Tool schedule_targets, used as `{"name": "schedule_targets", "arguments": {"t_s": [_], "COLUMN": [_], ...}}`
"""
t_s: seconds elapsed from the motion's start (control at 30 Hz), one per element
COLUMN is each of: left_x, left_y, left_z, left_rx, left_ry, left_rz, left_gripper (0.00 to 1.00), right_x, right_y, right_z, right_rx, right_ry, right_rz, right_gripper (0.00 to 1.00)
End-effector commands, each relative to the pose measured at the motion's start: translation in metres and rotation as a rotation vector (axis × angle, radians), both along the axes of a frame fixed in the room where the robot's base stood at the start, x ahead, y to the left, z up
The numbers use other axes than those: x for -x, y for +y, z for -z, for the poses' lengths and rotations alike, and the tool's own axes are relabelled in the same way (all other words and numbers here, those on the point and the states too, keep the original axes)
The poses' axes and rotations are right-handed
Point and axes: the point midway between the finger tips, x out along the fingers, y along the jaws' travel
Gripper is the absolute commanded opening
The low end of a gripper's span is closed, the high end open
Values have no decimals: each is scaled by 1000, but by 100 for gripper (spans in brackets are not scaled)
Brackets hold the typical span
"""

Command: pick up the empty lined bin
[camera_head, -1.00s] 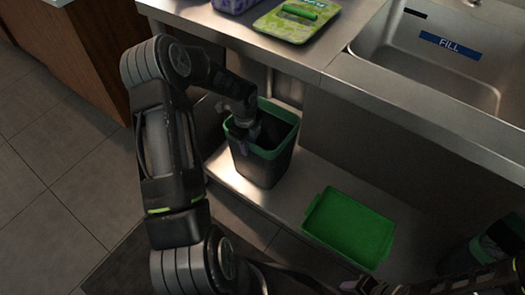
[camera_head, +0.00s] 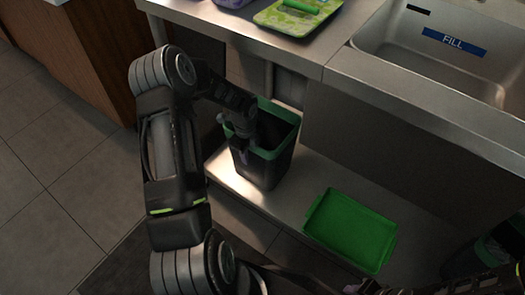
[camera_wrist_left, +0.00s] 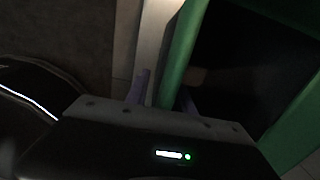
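The lined bin (camera_head: 265,172) is dark with a green rim and stands upright on the low steel shelf in the head view. Its dark inside shows no contents. My left gripper (camera_head: 241,149) is at the bin's left rim, pointing down. In the left wrist view, the green rim (camera_wrist_left: 182,45) runs between the two purple fingers (camera_wrist_left: 163,95). One finger is outside the bin and one inside, with a gap beside the rim, so the gripper looks open. My right gripper (camera_head: 362,288) is partly visible at the bottom edge; its opening is unclear.
A green tray (camera_head: 350,230) lies on the shelf (camera_head: 285,205) to the right of the bin. Another green-rimmed bin (camera_head: 487,252) is partly visible at lower right. Above are the steel counter edge (camera_head: 290,47) and a sink (camera_head: 450,65) marked FILL.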

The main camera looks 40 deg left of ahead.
Motion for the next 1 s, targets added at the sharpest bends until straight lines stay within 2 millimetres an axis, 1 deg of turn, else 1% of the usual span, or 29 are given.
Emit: {"name": "schedule_targets", "arguments": {"t_s": [0.37, 0.7, 0.73, 1.0], "left_x": [0, 0, 0, 0], "left_y": [0, 0, 0, 0], "left_z": [0, 0, 0, 0], "left_rx": [0, 0, 0, 0], "left_ry": [0, 0, 0, 0], "left_rz": [0, 0, 0, 0], "left_gripper": [29, 1, 0, 0], "right_x": [0, 0, 0, 0], "right_y": [0, 0, 0, 0], "right_z": [0, 0, 0, 0], "right_rx": [0, 0, 0, 0], "right_ry": [0, 1, 1, 1], "right_rz": [0, -1, -1, -1], "right_gripper": [36, 36, 36, 36]}}
